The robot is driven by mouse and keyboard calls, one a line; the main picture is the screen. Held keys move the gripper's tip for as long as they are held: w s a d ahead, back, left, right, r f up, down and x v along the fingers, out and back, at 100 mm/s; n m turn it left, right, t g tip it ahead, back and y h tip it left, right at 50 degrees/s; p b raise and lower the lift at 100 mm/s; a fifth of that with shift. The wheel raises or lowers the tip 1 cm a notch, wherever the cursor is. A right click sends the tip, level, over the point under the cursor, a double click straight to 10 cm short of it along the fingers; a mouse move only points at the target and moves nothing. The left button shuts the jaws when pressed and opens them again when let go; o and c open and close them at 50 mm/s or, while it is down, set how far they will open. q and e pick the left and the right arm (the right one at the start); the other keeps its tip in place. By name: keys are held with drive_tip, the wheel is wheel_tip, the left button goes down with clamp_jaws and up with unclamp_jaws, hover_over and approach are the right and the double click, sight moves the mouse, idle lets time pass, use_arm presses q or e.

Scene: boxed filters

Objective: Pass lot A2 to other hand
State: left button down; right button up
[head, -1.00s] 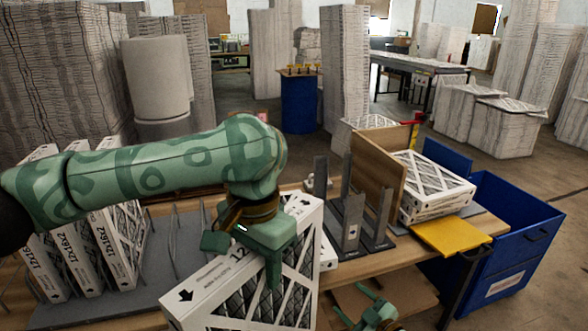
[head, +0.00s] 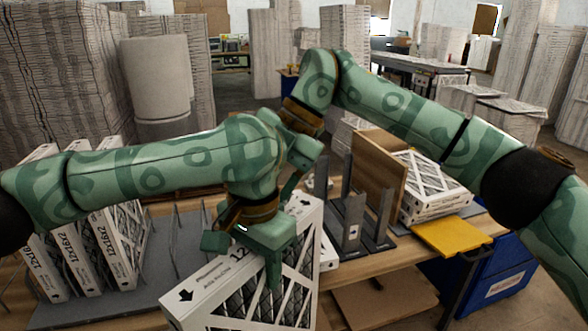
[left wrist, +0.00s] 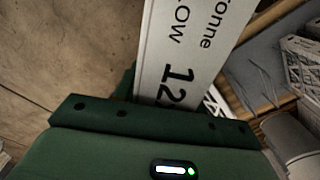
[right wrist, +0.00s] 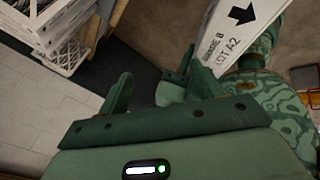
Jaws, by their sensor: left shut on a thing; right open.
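The lot A2 filter (head: 215,280) is a boxed filter with a white printed frame and dark pleats, held tilted at the table's front. My left gripper (head: 268,258) is shut on its top edge. The left wrist view shows the printed edge (left wrist: 185,50) running into my left jaws, whose tips are hidden. My right gripper (head: 295,170) is open and empty near the filter's far upper corner, partly behind my left arm. In the right wrist view, the "LOT A2" edge (right wrist: 228,42) is beyond and right of my open right fingers (right wrist: 150,78), not between them.
Several boxed filters (head: 85,255) stand in a wire rack on the left. A grey slotted stand (head: 355,220) and a brown board (head: 378,175) are right of the filter. Further right are stacked filters (head: 432,190), a yellow plate (head: 450,236) and a blue bin (head: 505,275).

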use_arm(q)
drive_tip(key=shift+s+d, duration=0.1)
drive_tip(key=shift+d, duration=0.1)
use_arm(e)
drive_tip(key=d+m+h, duration=0.1)
drive_tip(key=h, duration=0.1)
drive_tip(key=d+r+m+t+h, duration=0.1)
drive_tip(key=d+h, duration=0.1)
drive_tip(key=d+m+h, duration=0.1)
drive_tip(key=d+h, duration=0.1)
drive_tip(key=shift+d+r+t, duration=0.1)
drive_tip(key=shift+r+t, duration=0.15)
drive_tip(key=shift+t, duration=0.15)
drive_tip(key=shift+d+m+h, duration=0.2)
drive_tip(key=shift+m+h, duration=0.1)
wheel_tip(320, 180, down, 12)
drive_tip(key=shift+r, duration=0.1)
drive_tip(key=c, duration=1.2)
use_arm(q)
drive_tip(key=c, duration=0.7)
unclamp_jaws()
drive_tip(key=shift+c, duration=0.2)
use_arm(e)
drive_tip(key=shift+o, duration=0.2)
